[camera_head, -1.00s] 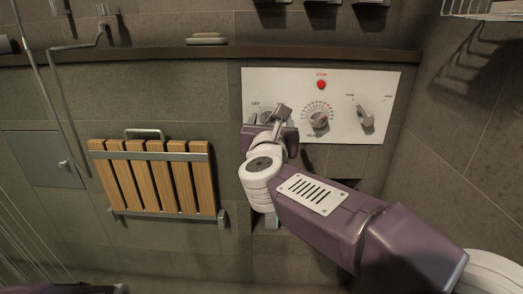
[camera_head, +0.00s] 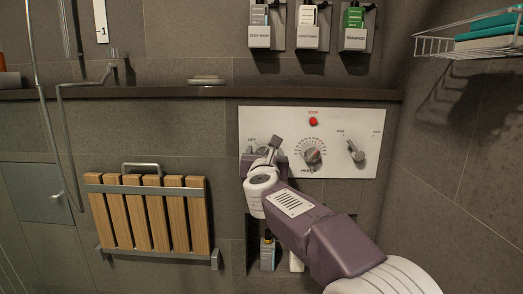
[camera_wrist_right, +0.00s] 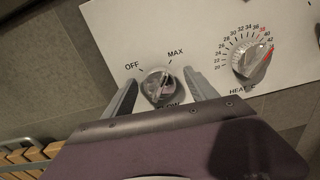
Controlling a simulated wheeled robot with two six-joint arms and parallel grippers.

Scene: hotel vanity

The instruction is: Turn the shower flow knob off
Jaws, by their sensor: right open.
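The flow knob (camera_wrist_right: 158,88) is a round metallic knob in the right wrist view, with OFF printed at its upper left and MAX at its upper right. Its ridge seems to slant toward the MAX side, but the exact setting is hard to read. My right gripper (camera_wrist_right: 160,77) is open, with one finger on each side of the knob and small gaps visible. In the head view my right gripper (camera_head: 268,153) is in front of the left end of the white control panel (camera_head: 335,122) and hides most of the flow knob. My left gripper is not in view.
The heat knob (camera_head: 312,156) is right of the flow knob, with a lever switch (camera_head: 356,152) further right and a red stop button (camera_head: 313,121) above. A ledge (camera_head: 180,92) runs above the panel. A wooden folding seat (camera_head: 148,215) is at left.

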